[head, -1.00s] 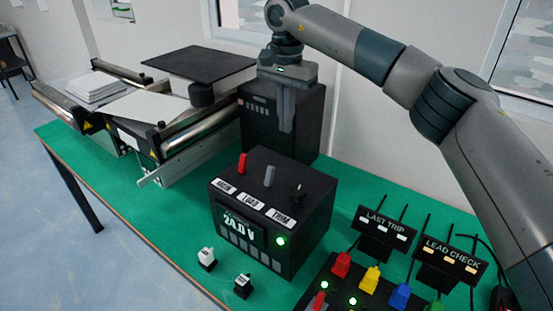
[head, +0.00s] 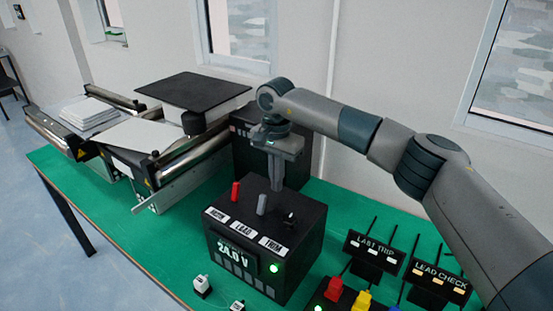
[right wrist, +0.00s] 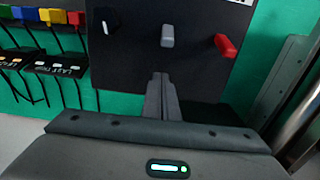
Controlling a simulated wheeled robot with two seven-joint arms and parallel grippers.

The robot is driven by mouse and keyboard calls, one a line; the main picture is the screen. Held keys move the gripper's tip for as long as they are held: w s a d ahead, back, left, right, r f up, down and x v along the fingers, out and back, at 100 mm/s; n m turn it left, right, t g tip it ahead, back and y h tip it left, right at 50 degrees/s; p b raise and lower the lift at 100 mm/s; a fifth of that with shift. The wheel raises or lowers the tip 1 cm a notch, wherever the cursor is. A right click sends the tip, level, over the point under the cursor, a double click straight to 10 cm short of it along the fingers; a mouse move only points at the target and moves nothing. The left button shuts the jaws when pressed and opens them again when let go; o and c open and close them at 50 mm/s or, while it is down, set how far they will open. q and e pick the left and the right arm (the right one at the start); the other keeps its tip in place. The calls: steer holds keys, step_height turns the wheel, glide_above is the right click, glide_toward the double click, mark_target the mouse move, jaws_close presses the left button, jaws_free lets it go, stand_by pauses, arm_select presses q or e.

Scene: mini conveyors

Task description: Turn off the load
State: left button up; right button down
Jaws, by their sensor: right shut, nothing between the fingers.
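The black control box (head: 258,284) stands on the green table. Its top carries a red lever (head: 235,191), a grey lever (head: 262,204) behind the LOAD label (head: 242,230), and a black knob (head: 290,219) by the TRIM label. Its display (head: 233,250) reads 24.0 V and a green lamp (head: 274,268) glows. My right gripper (head: 277,188) is shut and empty, pointing down just behind the grey lever. In the right wrist view, its fingertips (right wrist: 161,76) are close to the grey lever (right wrist: 167,37) but look apart from it. My left gripper is out of view.
A taller black box (head: 240,145) stands behind, beside the mini conveyors (head: 185,155). The LAST TRIP (head: 374,252) and LEAD CHECK (head: 437,281) signs and coloured plugs are at the right. Two small labelled blocks (head: 202,286) sit in front of the control box.

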mark_target(262, 205)
steer(key=shift+s+a+r+p, duration=0.25)
steer(key=shift+s+a+p, duration=0.25)
steer(key=shift+s, duration=0.1)
steer(key=shift+s+a+r+p, duration=0.2)
steer(key=shift+s+a+p, duration=0.15)
steer(key=shift+s+p, duration=0.15)
steer(key=shift+s+a+r, duration=0.1)
steer(key=shift+s+a, duration=0.2)
steer(key=shift+s, duration=0.15)
